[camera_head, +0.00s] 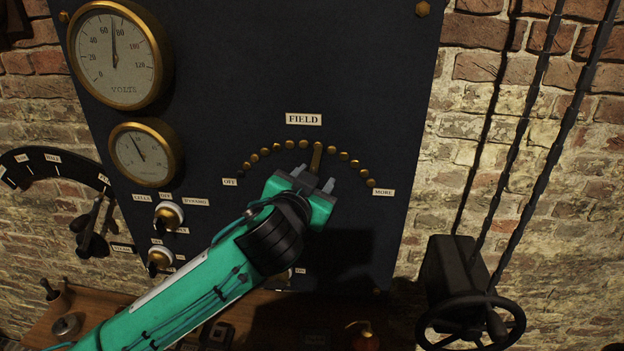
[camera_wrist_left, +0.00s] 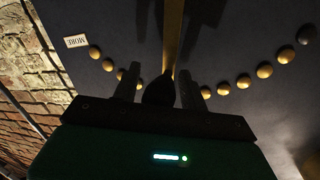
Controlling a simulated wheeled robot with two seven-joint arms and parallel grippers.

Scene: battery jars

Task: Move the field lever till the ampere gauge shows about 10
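The field lever's brass arm (camera_head: 317,158) points up to about the middle of an arc of brass studs under the FIELD label. In the left wrist view the brass arm (camera_wrist_left: 173,35) ends in a dark knob (camera_wrist_left: 158,91). The smaller, lower brass-rimmed gauge (camera_head: 142,156) is likely the ampere gauge. Its needle points up and left; its numbers are too small to read. My right gripper is out of view.
The dark panel (camera_head: 375,60) also carries a larger VOLTS gauge (camera_head: 117,57), its needle between 60 and 80, and knob switches (camera_head: 167,216). OFF (camera_head: 230,182) and MORE (camera_head: 383,192) labels end the arc. A handwheel (camera_head: 470,322) stands right. A wooden shelf (camera_head: 85,303) is below.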

